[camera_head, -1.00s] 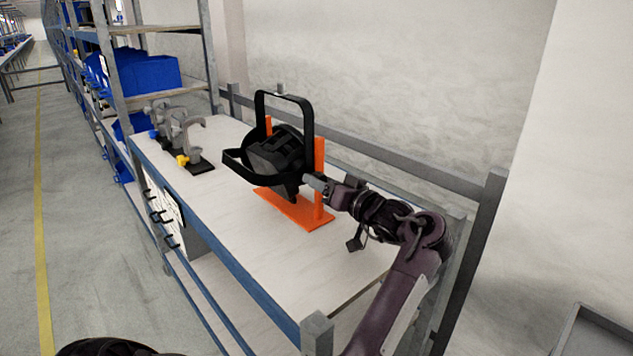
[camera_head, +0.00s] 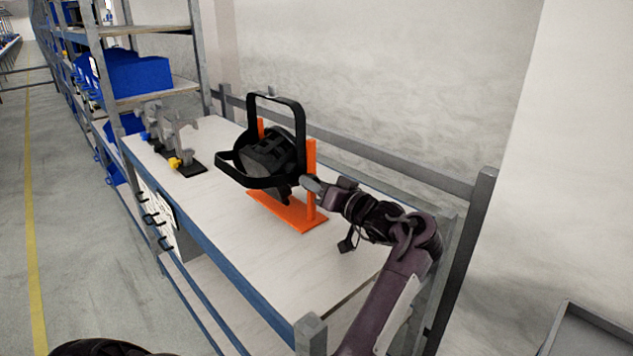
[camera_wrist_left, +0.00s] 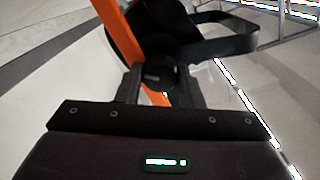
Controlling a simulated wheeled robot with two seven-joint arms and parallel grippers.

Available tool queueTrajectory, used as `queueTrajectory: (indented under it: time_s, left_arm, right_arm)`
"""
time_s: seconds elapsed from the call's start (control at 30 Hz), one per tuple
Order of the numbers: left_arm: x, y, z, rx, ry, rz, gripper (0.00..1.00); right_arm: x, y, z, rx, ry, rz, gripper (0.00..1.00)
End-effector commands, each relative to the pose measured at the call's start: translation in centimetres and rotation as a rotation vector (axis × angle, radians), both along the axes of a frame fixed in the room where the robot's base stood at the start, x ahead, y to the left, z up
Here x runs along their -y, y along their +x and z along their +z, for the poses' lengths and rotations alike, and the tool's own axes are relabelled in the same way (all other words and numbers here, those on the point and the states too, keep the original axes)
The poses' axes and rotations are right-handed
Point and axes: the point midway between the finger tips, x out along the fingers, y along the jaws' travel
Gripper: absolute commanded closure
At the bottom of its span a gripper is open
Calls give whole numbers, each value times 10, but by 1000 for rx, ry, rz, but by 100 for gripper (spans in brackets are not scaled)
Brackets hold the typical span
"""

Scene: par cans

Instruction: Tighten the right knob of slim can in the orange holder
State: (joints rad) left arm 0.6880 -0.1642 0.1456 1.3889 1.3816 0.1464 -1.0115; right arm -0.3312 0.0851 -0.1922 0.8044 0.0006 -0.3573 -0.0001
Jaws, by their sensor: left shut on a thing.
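The black slim can (camera_head: 268,158) with its black yoke bars sits in the orange holder (camera_head: 311,170) on the workbench. Its right knob is on the side facing my arm and is mostly covered by my gripper in the head view. In the left wrist view the round black knob (camera_wrist_left: 158,76) lies between my two fingers, with an orange post beside it. My left gripper (camera_head: 311,185) is shut on this knob; it also shows in the left wrist view (camera_wrist_left: 160,88). My right gripper is not in view.
Grey clamps (camera_head: 182,150) on dark bases, one with a yellow knob, stand at the left back of the workbench (camera_head: 290,275). Shelves with blue bins (camera_head: 138,75) stand behind them. A grey rail and a wall run behind the can. The front bench top is clear.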

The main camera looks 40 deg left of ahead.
Motion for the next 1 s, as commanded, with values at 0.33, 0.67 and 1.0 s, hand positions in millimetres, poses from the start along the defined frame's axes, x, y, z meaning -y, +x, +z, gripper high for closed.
queueTrajectory:
  time_s: [0.33,0.67,1.0]
  left_arm:
    - [0,0,7,-206,14,0,89]
    - [0,0,8,-510,41,-1,89]
    - [0,0,5,-831,69,1,89]
  right_arm:
    - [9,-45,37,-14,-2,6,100]
    - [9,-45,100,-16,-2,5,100]
    - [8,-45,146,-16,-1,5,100]
